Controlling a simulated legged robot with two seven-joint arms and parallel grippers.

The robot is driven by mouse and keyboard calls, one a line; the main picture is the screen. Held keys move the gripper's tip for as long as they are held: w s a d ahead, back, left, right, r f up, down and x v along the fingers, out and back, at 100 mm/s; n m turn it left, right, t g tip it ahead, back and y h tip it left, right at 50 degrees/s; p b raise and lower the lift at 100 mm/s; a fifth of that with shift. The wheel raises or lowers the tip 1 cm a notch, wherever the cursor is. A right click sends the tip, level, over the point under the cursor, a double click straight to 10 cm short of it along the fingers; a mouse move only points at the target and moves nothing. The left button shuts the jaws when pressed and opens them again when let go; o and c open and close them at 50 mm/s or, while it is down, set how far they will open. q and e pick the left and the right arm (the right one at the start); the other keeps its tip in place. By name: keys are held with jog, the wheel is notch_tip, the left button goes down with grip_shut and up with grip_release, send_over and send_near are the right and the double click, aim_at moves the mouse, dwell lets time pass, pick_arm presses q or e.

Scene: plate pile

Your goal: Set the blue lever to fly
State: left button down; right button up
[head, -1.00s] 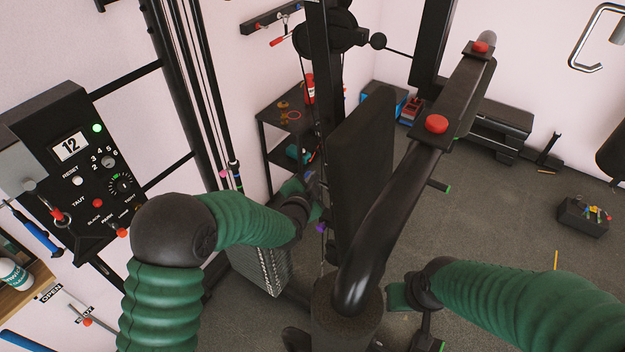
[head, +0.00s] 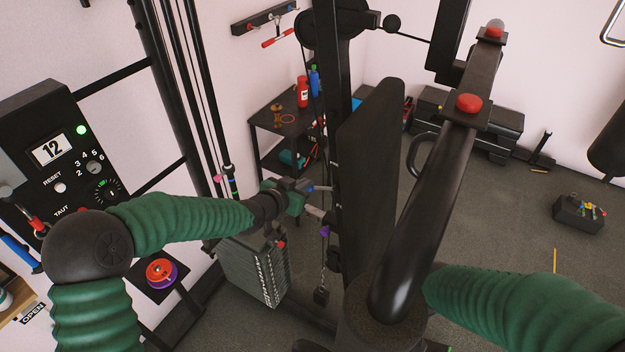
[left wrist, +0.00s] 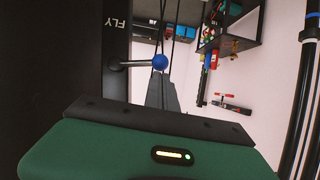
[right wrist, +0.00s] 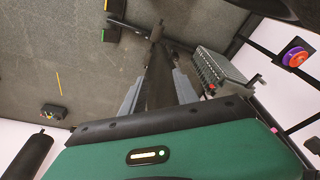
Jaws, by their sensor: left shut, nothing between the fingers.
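The blue lever's round knob (left wrist: 160,62) sits on a short metal rod from the machine's black upright in the left wrist view. White FLY lettering (left wrist: 115,25) is on that upright beside it. The knob also shows in the head view (head: 310,188). My left gripper (head: 320,212) is shut and empty, close to the knob. In the left wrist view its grey fingers (left wrist: 161,82) point toward the knob and overlap it closely; I cannot tell whether they touch. My right gripper (right wrist: 158,82) is open, its fingers apart with a dark bar showing between them. The head view hides it behind the machine.
A weight stack (head: 255,268) is below my left arm. The tall black pad (head: 375,160) and thick curved machine arm (head: 420,230) stand between my arms. A control panel (head: 45,140) reading 12 is at left. A black shelf (head: 285,125) stands behind.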

pick_arm(q)
notch_tip(320, 180, down, 4)
jog(key=n+g+h, duration=0.1)
jog(key=n+h, duration=0.2)
jog(key=n, duration=0.1)
jog(key=shift+f+g+b, duration=0.1)
jog(key=shift+g+b, duration=0.2)
jog(key=shift+b, duration=0.1)
dwell(0.4)
jog(key=p+v, duration=0.7)
jog(key=v, duration=1)
